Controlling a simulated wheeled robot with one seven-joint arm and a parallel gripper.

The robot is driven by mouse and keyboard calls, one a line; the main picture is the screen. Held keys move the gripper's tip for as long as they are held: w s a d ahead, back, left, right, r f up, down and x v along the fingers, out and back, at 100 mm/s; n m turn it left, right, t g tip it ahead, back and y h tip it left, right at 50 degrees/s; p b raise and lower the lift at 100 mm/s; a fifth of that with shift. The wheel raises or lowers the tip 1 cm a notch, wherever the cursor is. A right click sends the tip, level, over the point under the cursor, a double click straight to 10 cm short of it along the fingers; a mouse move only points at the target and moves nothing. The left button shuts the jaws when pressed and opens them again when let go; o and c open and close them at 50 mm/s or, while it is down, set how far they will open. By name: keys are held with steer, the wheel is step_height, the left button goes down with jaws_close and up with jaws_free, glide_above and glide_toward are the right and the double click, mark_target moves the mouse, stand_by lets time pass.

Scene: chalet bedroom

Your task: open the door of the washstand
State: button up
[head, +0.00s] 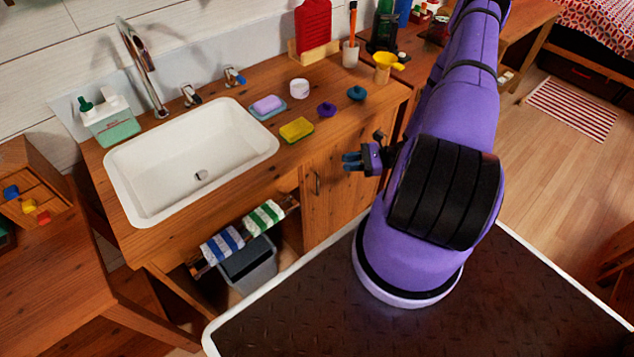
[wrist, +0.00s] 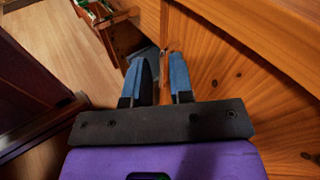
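The washstand (head: 190,225) is a wooden cabinet with a white sink in its top. Its door (head: 335,205) is a wooden panel at the right of the front, and it looks shut or nearly so. A dark upright handle (head: 317,182) sits near the door's left edge. My gripper (head: 349,161) is in front of the door, to the right of the handle, with its blue fingers pointing left. In the wrist view the fingers (wrist: 160,62) are apart. Brown wood shows between them, but I cannot tell whether they touch it. The handle is not clearly visible there.
Left of the door is an open bay with a grey bin (head: 249,268) and a striped towel (head: 222,244) on a rail. Open floor (head: 530,150) lies to the right.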

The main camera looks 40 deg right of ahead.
step_height(320, 180, down, 9)
steer(key=s+a+m+t+h, duration=0.1)
steer(key=s+m+t+h, duration=0.2)
steer(key=m+t, duration=0.25)
glide_above(317, 193)
steer(key=shift+w+d+f+m+g, duration=0.25)
steer(key=shift+f+m, duration=0.1)
steer(key=shift+f, duration=0.15)
jaws_close()
